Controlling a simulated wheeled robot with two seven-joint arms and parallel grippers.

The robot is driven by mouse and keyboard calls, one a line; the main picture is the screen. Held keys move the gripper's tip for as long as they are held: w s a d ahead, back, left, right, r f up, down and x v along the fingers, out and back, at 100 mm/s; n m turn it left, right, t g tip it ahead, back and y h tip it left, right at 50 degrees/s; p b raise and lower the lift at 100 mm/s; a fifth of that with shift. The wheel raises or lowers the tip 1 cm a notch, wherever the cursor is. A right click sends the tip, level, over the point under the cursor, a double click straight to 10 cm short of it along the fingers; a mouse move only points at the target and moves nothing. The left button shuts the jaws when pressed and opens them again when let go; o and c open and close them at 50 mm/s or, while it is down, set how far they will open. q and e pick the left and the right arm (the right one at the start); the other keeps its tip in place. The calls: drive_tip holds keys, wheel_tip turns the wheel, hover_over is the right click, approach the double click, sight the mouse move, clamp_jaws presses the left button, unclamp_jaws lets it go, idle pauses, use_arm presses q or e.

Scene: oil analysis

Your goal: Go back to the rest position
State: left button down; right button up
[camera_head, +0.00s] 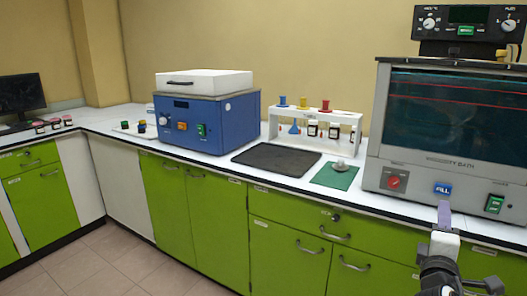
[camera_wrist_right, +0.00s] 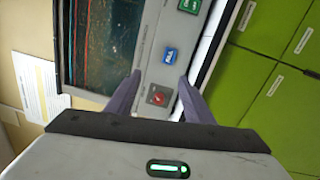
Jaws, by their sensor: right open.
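My right gripper (camera_head: 444,212) shows at the lower right of the head view, in front of the counter edge and below the front panel of the grey bath machine (camera_head: 440,170). Its purple fingers point up in that view. In the right wrist view the gripper (camera_wrist_right: 160,80) is open, with its two fingers apart and nothing between them. The machine's front panel, with a red switch and a blue button, shows beyond the fingers. My left gripper is in neither view.
The white counter (camera_head: 225,165) carries a blue machine (camera_head: 220,120), a black mat (camera_head: 277,158), a green mat (camera_head: 333,176) with a small pale object, and a white rack (camera_head: 350,118) of jars and funnels. Green cabinets (camera_head: 290,255) stand below. Floor (camera_head: 115,270) is clear at left.

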drive_tip(key=s+d+r+n+t+h, duration=0.1)
drive_tip(key=s+d+r+n, duration=0.1)
drive_tip(key=d+r, duration=0.5)
drive_tip(key=s+d+r+n+t+h, duration=0.2)
drive_tip(key=d+r+n, duration=0.1)
drive_tip(key=d+r, duration=0.4)
drive_tip(key=s+a+f+m+g+y, duration=0.1)
drive_tip(key=s+a+f+g+y, duration=0.3)
drive_tip(key=f, duration=0.8)
drive_tip(key=s+a+f+m+y, duration=0.25)
drive_tip(key=a+f, duration=0.35)
drive_tip(key=f, duration=0.5)
drive_tip(key=s+a+f+m+g+y, duration=0.1)
drive_tip(key=s+a+f+y, duration=0.3)
drive_tip(key=f, duration=0.8)
drive_tip(key=s+a+f+m+g+y, duration=0.2)
drive_tip(key=s+a+f+m+g, duration=0.1)
drive_tip(key=s+a+f, duration=0.6)
drive_tip(key=s+a+f+m+g+y, duration=0.3)
drive_tip(key=s+a+f, duration=0.25)
drive_tip(key=s, duration=0.55)
drive_tip(key=w+a+m, duration=0.1)
drive_tip(key=a+m, duration=0.4)
drive_tip(key=a, duration=0.6)
drive_tip(key=shift+w+r+t, duration=0.2)
drive_tip(key=shift+t, duration=0.2)
